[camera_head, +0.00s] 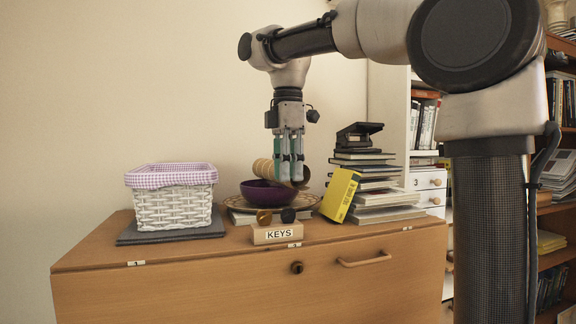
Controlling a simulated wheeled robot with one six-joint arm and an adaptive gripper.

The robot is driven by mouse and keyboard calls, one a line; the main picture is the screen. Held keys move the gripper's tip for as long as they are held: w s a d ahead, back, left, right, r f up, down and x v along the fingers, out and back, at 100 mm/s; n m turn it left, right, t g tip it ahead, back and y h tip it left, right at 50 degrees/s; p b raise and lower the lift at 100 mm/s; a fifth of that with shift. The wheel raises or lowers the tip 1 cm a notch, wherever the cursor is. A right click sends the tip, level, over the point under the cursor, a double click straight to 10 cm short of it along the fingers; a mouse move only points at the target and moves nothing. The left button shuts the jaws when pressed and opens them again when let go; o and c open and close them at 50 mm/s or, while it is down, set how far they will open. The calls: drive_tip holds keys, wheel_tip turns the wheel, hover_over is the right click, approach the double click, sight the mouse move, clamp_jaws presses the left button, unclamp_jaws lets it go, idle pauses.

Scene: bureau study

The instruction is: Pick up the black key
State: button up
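The black key (288,215) shows as a small dark round head at the top of a wooden block (277,234) labelled KEYS, at the front edge of the bureau top. A brass-coloured key head (264,217) is just to its left. The rest of both keys is hidden or too small to make out. My gripper (289,181) points down, above the black key in the picture and in front of the purple bowl's back part. Its fingers look close together, but their opening is unclear. No object shows between them.
A white basket (172,208) is at left. A book stack (372,198) with a leaning yellow book (340,195) is at right. The bureau top (100,247) is clear at front left.

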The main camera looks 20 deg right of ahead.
drive_tip(key=shift+f, duration=4.15)
clamp_jaws()
drive_tip(key=shift+r, duration=0.15)
drive_tip(key=shift+r, duration=2.85)
